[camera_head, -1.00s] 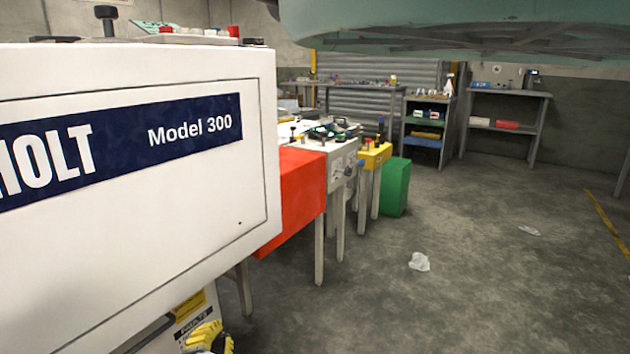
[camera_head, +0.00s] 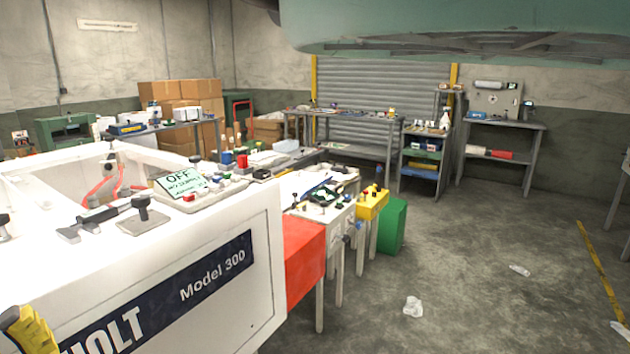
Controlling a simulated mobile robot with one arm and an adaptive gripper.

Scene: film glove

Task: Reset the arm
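No gripper fingers can be made out in the head camera view. A yellow and black part (camera_head: 25,330) shows at the lower left edge, in front of the white machine. It is cut off by the frame, and I cannot tell whether it belongs to my arm. What my gripper holds, if anything, is not shown.
The white machine marked Model 300 (camera_head: 205,300) fills the lower left, with tools and a sign reading OFF (camera_head: 180,182) on top. A red panel (camera_head: 303,260) and a green bin (camera_head: 392,226) stand beyond it. Open floor (camera_head: 470,270) lies right, with scattered litter.

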